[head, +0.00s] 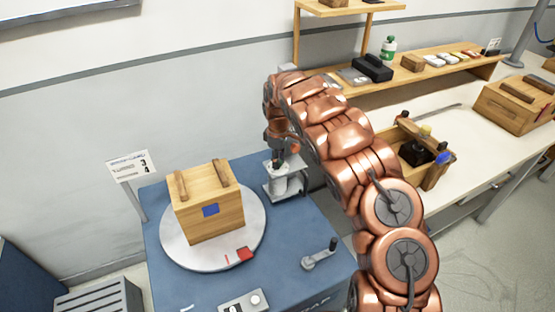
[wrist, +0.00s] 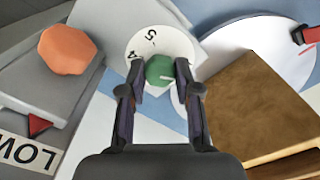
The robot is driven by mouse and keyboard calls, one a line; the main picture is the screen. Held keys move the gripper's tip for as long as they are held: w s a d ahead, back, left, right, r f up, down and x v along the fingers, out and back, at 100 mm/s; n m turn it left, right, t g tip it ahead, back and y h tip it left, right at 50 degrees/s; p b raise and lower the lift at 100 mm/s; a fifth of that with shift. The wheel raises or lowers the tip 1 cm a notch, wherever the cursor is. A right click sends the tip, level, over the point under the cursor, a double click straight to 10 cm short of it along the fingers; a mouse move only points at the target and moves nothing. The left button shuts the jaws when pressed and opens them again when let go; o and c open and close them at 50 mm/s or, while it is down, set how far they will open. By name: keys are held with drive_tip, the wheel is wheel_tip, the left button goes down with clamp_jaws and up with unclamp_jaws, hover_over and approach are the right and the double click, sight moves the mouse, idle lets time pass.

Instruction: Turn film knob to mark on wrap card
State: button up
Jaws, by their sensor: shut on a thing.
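The film knob (wrist: 159,69) is green and sits on a white round dial (wrist: 178,42) in the wrist view. My gripper (wrist: 156,78) is shut on the knob, one finger on each side. The digits 5 and 4 show on the dial's upper left; the rest is partly hidden by my fingers. A pale line on the knob points to the right. In the head view my gripper (head: 278,163) is over the film carriage (head: 287,184), and the knob is hidden. The wrap card (head: 131,166) stands at left on a post; a 3 and a 4 are readable on it.
A wooden crate (head: 208,205) stands on the round turntable (head: 181,253), left of the carriage. A crank handle (head: 320,255) is at the front right. An orange knob (wrist: 68,50) and a LOW label (wrist: 27,152) lie left of my gripper.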

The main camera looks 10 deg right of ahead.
clamp_jaws()
